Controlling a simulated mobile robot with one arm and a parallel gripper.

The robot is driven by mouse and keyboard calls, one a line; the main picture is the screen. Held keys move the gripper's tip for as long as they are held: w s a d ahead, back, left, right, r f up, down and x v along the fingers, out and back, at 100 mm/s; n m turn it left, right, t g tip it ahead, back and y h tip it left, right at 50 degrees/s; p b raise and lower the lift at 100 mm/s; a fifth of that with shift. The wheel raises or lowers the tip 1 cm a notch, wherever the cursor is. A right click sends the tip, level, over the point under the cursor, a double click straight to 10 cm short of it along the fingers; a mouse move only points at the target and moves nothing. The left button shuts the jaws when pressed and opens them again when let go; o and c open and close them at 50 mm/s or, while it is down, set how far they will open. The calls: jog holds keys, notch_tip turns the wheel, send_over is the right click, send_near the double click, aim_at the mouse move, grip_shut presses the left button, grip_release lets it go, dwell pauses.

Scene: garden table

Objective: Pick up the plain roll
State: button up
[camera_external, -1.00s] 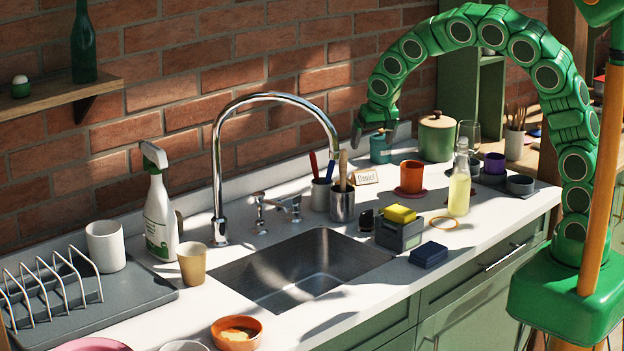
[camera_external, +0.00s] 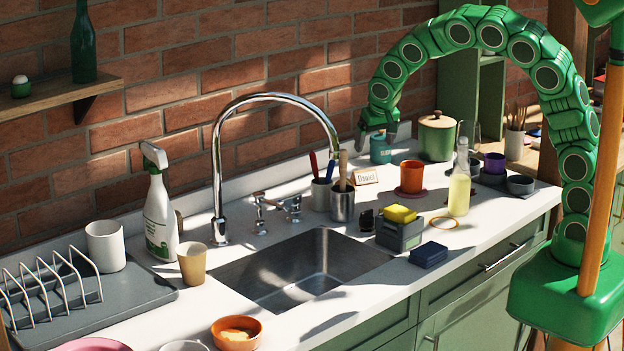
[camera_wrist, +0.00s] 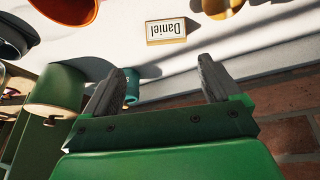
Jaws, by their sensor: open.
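I cannot clearly make out a plain roll. A golden-orange lump (camera_external: 237,334) lies in the orange bowl (camera_external: 222,345) at the front edge of the counter in the external view; I cannot tell if it is a roll. My gripper (camera_external: 383,146) is at the back of the counter by the wall, beside the teal jar (camera_external: 380,155), far from that bowl. In the wrist view my gripper (camera_wrist: 158,76) has its two fingers wide apart with nothing between them. The bowl is not seen in the wrist view.
The name card (camera_external: 366,177), orange cup (camera_external: 411,177) and green canister (camera_external: 437,137) stand near my gripper. The tall faucet (camera_external: 217,170) arches beside the sink (camera_external: 300,272). A tan cup (camera_external: 192,264) and dish rack (camera_external: 60,285) are at left. The counter just right of the sink is cluttered.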

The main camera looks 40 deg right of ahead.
jog(key=s+d+f+n+t+h, duration=0.1)
jog(key=s+d+f+n+h, duration=0.1)
jog(key=d+f+n+h, duration=0.3)
jog(key=s+a+f+n+t+y, duration=0.1)
jog(key=a+n+t, duration=0.2)
jog(key=n, duration=0.7)
jog(key=s+a+f+n+t+y, duration=0.1)
jog(key=a+n+t+y, duration=0.1)
jog(key=a+n, duration=0.5)
jog(key=s+a+n+t+y, duration=0.1)
jog(key=a+n+t, duration=0.2)
jog(key=n, duration=1.2)
jog(key=shift+a+f+t+y, duration=0.15)
jog(key=shift+a+f, duration=0.05)
jog(key=shift+a, duration=0.3)
jog(key=shift+a+f+t+y, duration=0.15)
jog(key=shift+a+f, duration=0.05)
jog(key=shift+a, duration=0.25)
jog(key=shift+s+a+f+n+y, duration=0.25)
jog(key=shift+a+f+n+y, duration=0.05)
jog(key=shift+n, duration=0.3)
jog(key=shift+x, duration=1.35)
jog(key=shift+d+f+x, duration=0.1)
jog(key=shift+d+x, duration=0.05)
jog(key=shift+x, duration=0.7)
jog(key=shift+d+f+x, duration=0.1)
jog(key=shift+d+x, duration=0.1)
jog(key=shift+x, duration=1.35)
jog(key=shift+c, duration=0.2)
